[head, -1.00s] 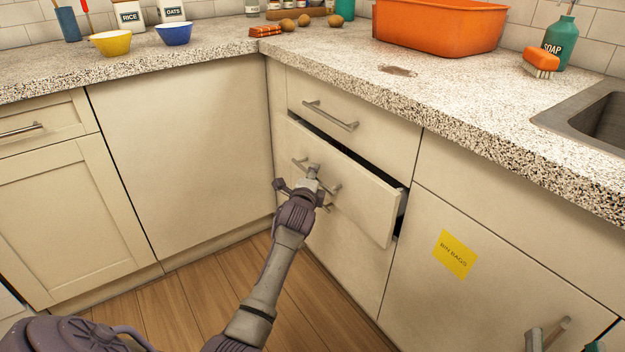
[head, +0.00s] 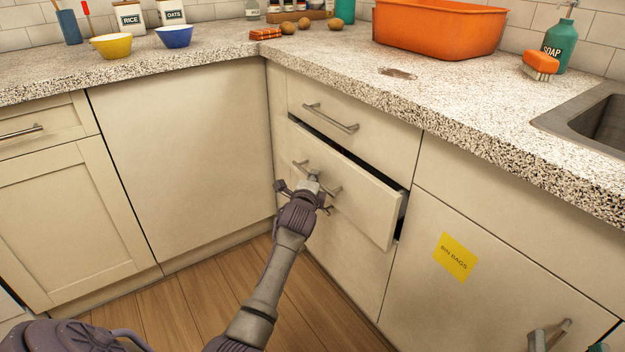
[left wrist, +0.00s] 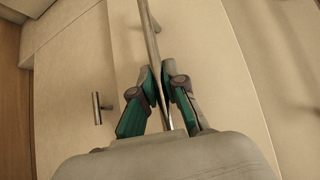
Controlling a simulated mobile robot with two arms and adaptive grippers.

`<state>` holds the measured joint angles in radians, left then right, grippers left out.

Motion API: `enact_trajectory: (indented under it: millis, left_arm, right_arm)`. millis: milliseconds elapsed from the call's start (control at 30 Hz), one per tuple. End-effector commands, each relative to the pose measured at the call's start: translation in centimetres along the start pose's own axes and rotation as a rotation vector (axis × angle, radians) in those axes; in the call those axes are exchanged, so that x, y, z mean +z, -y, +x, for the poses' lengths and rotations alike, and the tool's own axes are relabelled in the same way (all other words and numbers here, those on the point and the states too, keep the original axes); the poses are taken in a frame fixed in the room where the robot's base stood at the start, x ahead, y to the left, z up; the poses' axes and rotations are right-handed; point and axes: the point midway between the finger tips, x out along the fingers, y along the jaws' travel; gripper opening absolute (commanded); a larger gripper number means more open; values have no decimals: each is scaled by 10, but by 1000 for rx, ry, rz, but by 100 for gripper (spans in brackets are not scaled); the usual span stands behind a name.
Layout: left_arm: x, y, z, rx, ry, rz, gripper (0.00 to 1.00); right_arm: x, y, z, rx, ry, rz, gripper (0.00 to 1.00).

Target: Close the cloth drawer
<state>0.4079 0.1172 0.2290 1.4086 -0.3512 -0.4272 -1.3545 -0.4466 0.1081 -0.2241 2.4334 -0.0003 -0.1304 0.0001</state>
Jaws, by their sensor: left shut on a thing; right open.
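The cloth drawer (head: 365,205) is the cream middle drawer right of the corner, and it stands partly open. In the left wrist view the green-padded fingers of this gripper (left wrist: 161,80) close on the handle bar (left wrist: 148,25). The tips of my right gripper (head: 567,345) show at the bottom right edge, apart and empty, near a door handle.
A shut drawer (head: 350,105) sits above, under the speckled countertop (head: 340,55). Right of the drawer is a shut door with a yellow BIN BAGS label (head: 454,257). The shut corner panel (head: 180,150) is on the left. Wooden floor (head: 190,310) is open below.

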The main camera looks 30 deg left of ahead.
Motion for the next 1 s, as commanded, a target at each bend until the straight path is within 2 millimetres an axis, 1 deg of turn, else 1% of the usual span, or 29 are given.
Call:
enact_trajectory:
  millis: [200, 333, 467, 700, 733, 867, 900, 1000]
  left_arm:
    - [-18, 3, 19, 0, -1, -3, 0]
    - [-26, 6, 27, 1, -1, -1, 0]
    - [-30, 8, 29, 1, -1, -1, 0]
    - [-30, 10, 29, -2, -1, 0, 0]
    - [-30, 10, 29, -2, -2, 0, 13]
    - [-30, 10, 29, -3, -1, -1, 34]
    - [-30, 10, 29, -2, -1, 0, 37]
    - [-30, 9, 29, -2, -1, 0, 37]
  right_arm:
    - [-35, 6, -3, -13, -226, 10, 69]
    - [-53, 8, -8, -17, -334, 14, 69]
    - [-61, 8, -10, -19, -376, 15, 69]
    - [-61, 8, -10, -19, -377, 15, 69]
    - [-61, 8, -10, -19, -377, 15, 69]
    - [-61, 8, -10, -19, -376, 15, 69]
    - [-61, 8, -10, -19, -376, 15, 69]
    - [-61, 8, -10, -19, -375, 15, 69]
